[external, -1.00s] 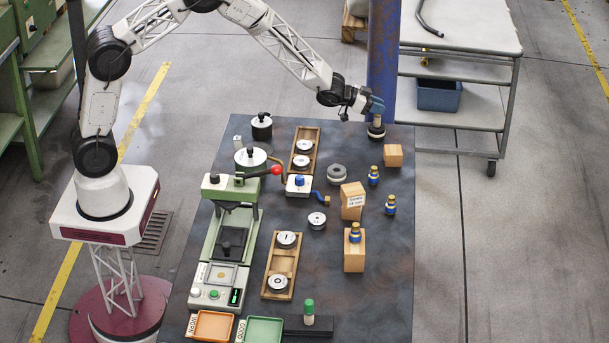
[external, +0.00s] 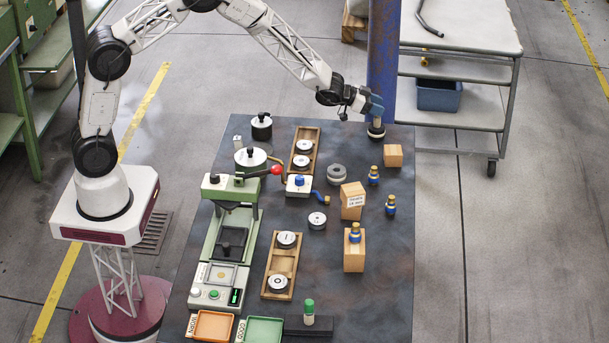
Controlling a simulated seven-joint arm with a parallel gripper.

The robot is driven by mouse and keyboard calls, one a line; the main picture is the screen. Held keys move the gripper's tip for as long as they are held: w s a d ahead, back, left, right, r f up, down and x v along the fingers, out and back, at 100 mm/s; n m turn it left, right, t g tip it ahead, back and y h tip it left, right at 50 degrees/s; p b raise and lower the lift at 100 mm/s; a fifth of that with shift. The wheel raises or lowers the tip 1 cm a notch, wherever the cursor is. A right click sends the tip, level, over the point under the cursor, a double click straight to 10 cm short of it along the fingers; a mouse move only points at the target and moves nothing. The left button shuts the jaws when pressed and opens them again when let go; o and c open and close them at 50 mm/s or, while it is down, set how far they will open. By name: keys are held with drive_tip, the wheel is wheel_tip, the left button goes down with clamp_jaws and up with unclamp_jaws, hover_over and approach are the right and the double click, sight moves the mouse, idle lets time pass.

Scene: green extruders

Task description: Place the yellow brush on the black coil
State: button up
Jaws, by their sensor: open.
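My gripper (external: 376,106) is at the far right corner of the dark table, pointing down and open. Directly below its fingers stands a small upright piece with a pale stem (external: 377,123) and a black round base (external: 376,134). I cannot tell whether the fingers touch it, and its top is hidden by them. No plainly yellow brush shows. A short blue-handled piece with a yellowish-brown end (external: 322,198) lies beside a white block near the middle. A dark grey ring-shaped piece (external: 337,175) lies flat to its upper right; I cannot tell whether it is the black coil.
Blue-and-yellow fittings (external: 374,176) stand on the right, one on a wooden block (external: 354,258). A green press (external: 233,238) and wooden trays (external: 268,291) fill the left and middle. A blue column (external: 383,60) rises close behind my gripper. The right front of the table is clear.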

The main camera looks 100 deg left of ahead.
drive_tip(key=v, duration=1.1)
drive_tip(key=shift+s, duration=0.35)
idle(0.7)
drive_tip(key=s+d+r+g+y, duration=0.1)
drive_tip(key=s+d+r+g, duration=0.1)
drive_tip(key=s+d+r, duration=0.75)
drive_tip(key=s+d+r+g, duration=0.3)
drive_tip(key=s+d+r, duration=0.4)
drive_tip(key=d+r, duration=0.4)
drive_tip(key=s+d+g+h, duration=0.1)
drive_tip(key=s+d+g, duration=0.1)
drive_tip(key=s+d, duration=0.4)
drive_tip(key=s+d+r+m+g+h, duration=0.1)
drive_tip(key=s+d, duration=0.6)
drive_tip(key=s, duration=0.8)
drive_tip(key=s+d+g+h, duration=0.1)
drive_tip(key=s+d+g, duration=0.1)
drive_tip(key=s+d, duration=0.4)
drive_tip(key=s, duration=0.5)
drive_tip(key=shift+d+r+m+g, duration=0.25)
drive_tip(key=shift+r+m+g, duration=0.05)
drive_tip(key=shift+r+m, duration=0.1)
